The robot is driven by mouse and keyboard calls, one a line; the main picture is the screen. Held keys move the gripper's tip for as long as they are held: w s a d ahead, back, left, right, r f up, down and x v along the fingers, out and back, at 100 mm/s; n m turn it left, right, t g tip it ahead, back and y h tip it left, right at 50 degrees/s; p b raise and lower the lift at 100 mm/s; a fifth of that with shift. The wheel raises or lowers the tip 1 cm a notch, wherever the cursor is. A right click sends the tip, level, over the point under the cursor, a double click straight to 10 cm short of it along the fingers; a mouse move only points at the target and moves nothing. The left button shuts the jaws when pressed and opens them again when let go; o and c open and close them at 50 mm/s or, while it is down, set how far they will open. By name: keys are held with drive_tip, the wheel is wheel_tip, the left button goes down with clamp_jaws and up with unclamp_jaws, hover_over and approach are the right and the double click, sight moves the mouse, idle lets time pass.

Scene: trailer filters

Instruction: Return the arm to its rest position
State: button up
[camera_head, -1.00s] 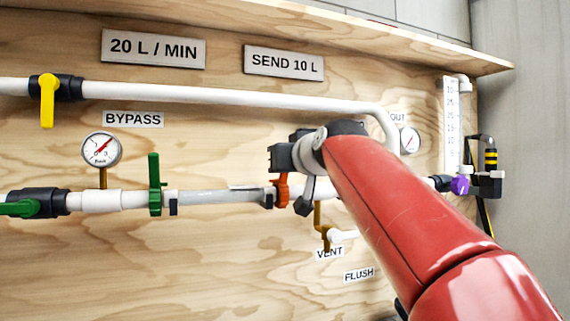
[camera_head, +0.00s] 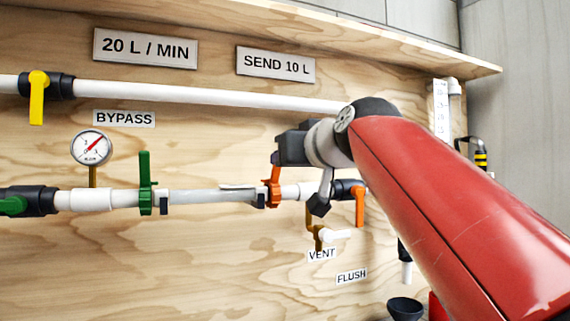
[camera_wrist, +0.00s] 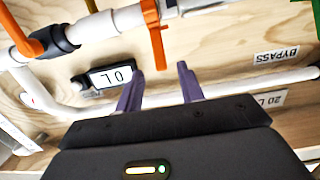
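My red arm (camera_head: 440,200) reaches from the lower right across the right part of the plywood board. Its dark wrist end (camera_head: 292,147) is in front of the pipes, near an orange valve handle (camera_head: 273,188). In the wrist view my gripper (camera_wrist: 160,80) shows two purple-grey fingers spread apart with nothing between them. The fingers point toward the board, and an orange handle (camera_wrist: 156,42) is beyond them. I cannot tell from the head view how far the fingers are from the pipes.
A green handle (camera_head: 146,182), a yellow handle (camera_head: 37,97) and a pressure gauge (camera_head: 91,147) are on the left. Another orange handle (camera_head: 360,206) is beside my arm. A black cup (camera_head: 405,309) is below. A small display (camera_wrist: 110,77) reads "0 L". The lower left board is clear.

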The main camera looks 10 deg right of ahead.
drive_tip(key=shift+s, duration=0.1)
idle(0.3)
drive_tip(key=s+d+f+m+g+h, duration=0.1)
drive_tip(key=s+d+f+g, duration=0.1)
drive_tip(key=s+f, duration=0.6)
drive_tip(key=s+d+f+m+g+h, duration=0.1)
drive_tip(key=s+f+g, duration=0.4)
drive_tip(key=f, duration=1.8)
drive_tip(key=s+d+f+m+g+h, duration=0.1)
drive_tip(key=s+d+f+g+h, duration=0.1)
drive_tip(key=s+f, duration=0.9)
wheel_tip(320, 180, down, 4)
drive_tip(key=shift+d+f+g+h, duration=0.15)
drive_tip(key=shift+d+g+h, duration=0.15)
drive_tip(key=shift+d+g, duration=0.4)
drive_tip(key=shift+a, duration=0.15)
